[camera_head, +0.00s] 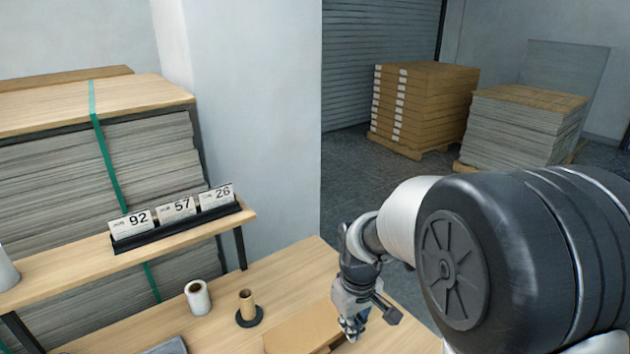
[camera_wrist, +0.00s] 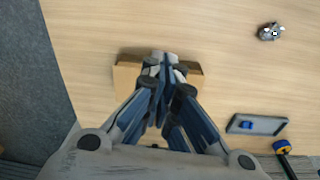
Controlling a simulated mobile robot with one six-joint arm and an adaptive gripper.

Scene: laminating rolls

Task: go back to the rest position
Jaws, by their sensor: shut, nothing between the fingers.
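My gripper (camera_head: 352,330) hangs pointing down over the right part of the wooden workbench (camera_head: 290,272) in the head view. In the wrist view my gripper (camera_wrist: 163,62) has its fingers together with nothing between them. Below it lies a brown cardboard box (camera_wrist: 126,76), partly hidden by the fingers. The box (camera_head: 300,336) also shows in the head view, left of the gripper. I cannot tell whether the fingertips touch it.
A white roll (camera_head: 198,298) and a brown core on a black stand (camera_head: 247,307) are on the bench. A shelf carries numbered cards (camera_head: 177,207). In the wrist view a grey tray (camera_wrist: 257,124) and a small grey object (camera_wrist: 270,32) lie at right. Stacked boxes (camera_head: 420,105) stand behind.

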